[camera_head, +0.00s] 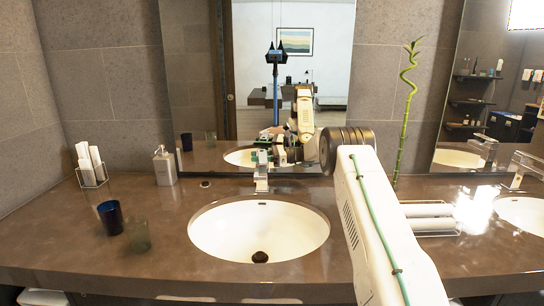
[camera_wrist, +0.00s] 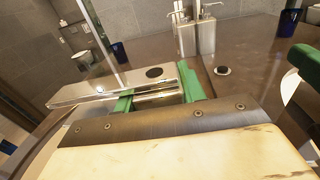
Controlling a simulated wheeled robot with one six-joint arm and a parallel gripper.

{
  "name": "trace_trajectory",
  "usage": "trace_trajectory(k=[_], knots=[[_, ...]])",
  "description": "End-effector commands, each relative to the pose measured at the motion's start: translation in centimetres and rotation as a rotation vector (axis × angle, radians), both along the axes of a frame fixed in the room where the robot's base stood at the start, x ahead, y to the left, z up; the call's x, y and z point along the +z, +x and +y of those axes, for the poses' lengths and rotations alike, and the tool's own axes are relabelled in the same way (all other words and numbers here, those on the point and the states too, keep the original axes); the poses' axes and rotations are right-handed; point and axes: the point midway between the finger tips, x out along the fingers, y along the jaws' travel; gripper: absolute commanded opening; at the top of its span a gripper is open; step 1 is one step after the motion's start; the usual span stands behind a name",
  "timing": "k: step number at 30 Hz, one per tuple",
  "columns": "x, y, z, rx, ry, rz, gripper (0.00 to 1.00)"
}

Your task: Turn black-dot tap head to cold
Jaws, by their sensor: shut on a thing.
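The chrome tap (camera_head: 261,183) stands behind the white oval basin, and its lower spout shows in the head view. In the wrist view its flat tap head (camera_wrist: 110,86) carries a black dot (camera_wrist: 154,72) on top. My gripper (camera_wrist: 157,95) has one green finger on each side of the tap head and is shut on it. In the head view my gripper (camera_head: 263,158) is at the top of the tap, small and mixed with its mirror reflection. The finger contacts are partly hidden by the gripper body in the wrist view.
The basin (camera_head: 215,235) lies in front of the tap. A soap dispenser (camera_head: 164,166), dark blue cup (camera_head: 110,217), greenish glass (camera_head: 138,236) and holder with white rolls (camera_head: 91,165) stand left. A bamboo stalk (camera_head: 402,125) and rolled towels (camera_head: 430,218) are right. The mirror (camera_head: 200,90) is close behind.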

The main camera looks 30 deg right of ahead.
Motion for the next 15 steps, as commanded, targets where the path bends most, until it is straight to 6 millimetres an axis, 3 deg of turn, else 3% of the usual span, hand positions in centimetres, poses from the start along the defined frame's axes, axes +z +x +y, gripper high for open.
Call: trace_trajectory(k=[8, 9, 11, 15], knots=[[0.0, 0.07, 0.31, 0.006, -0.001, 0.0, 0.0], [0.0, 0.06, 0.3, 0.006, -0.001, 0.0, 0.46], [0.01, 0.06, 0.28, 0.006, -0.001, 0.0, 0.62], [0.01, 0.06, 0.3, 0.006, -0.001, 0.0, 0.62]])
